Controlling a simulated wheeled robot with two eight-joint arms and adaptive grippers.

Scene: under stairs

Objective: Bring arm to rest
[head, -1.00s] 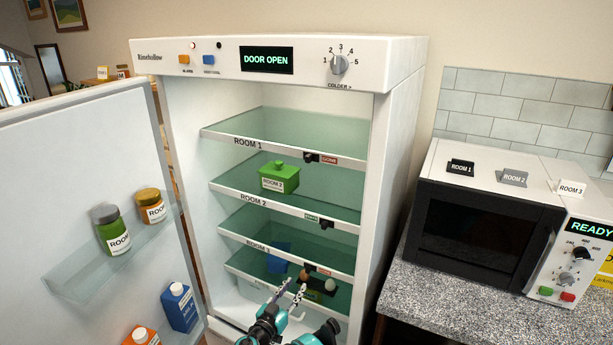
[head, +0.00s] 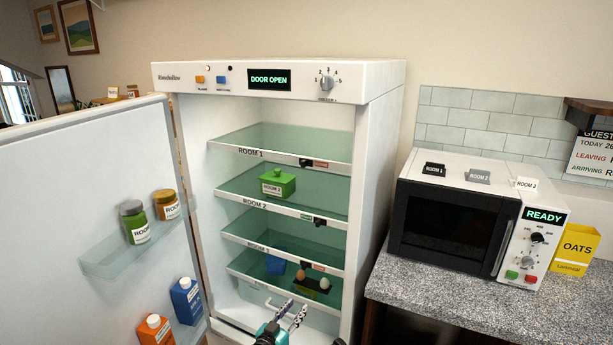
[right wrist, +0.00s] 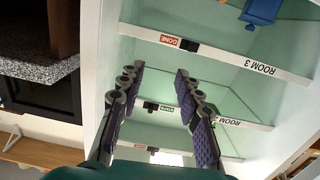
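My right gripper (head: 290,318) is at the bottom of the head view, low in front of the open fridge (head: 281,77). Its two fingers are spread with nothing between them. In the right wrist view the same gripper (right wrist: 160,88) shows purple-padded fingers wide apart, with the fridge shelves beyond, upside down. No object is held in it. My left gripper does not show in either view.
The open fridge door (head: 85,200) fills the left, with bottles and jars on its racks. A green container (head: 278,184) sits on the second shelf; a blue container (head: 276,262) and eggs are lower. A microwave (head: 455,229) stands on the speckled counter (head: 440,290) at right.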

